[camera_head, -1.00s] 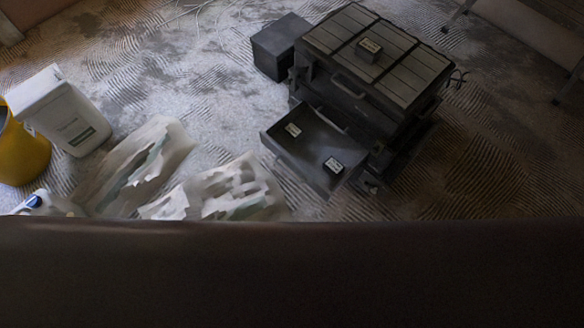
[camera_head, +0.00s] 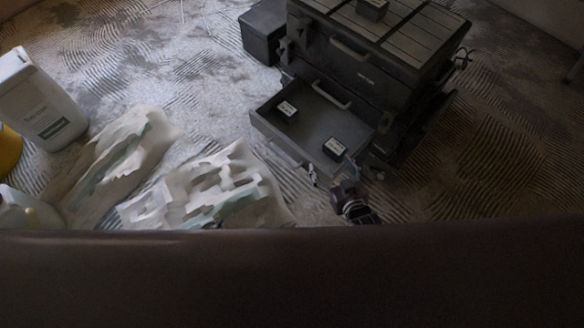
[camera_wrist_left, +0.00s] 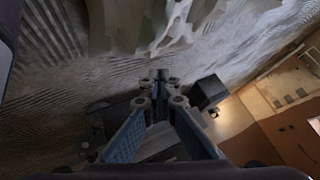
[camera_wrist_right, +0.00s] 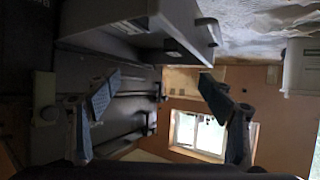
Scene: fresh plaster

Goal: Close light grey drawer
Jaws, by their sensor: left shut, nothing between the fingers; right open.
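The dark tool chest (camera_head: 390,60) has one drawer (camera_head: 270,125) pulled well out; it looks grey in the dim light. Two small labelled boxes (camera_head: 287,109) (camera_head: 335,148) lie inside it. My right gripper (camera_head: 332,172) is open and empty by the drawer's front right corner. In the right wrist view my right gripper (camera_wrist_right: 158,95) is open, with the drawer (camera_wrist_right: 135,25) close by at the top. In the left wrist view my left gripper (camera_wrist_left: 161,76) is shut and empty, with the chest behind it.
A third small box (camera_head: 372,9) sits on the chest top. A dark bin (camera_head: 263,32) stands left of the chest. Crumpled bags (camera_head: 215,190), a white canister (camera_head: 38,105) and a yellow bucket (camera_head: 8,150) are at the left. Floor right of the chest is clear.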

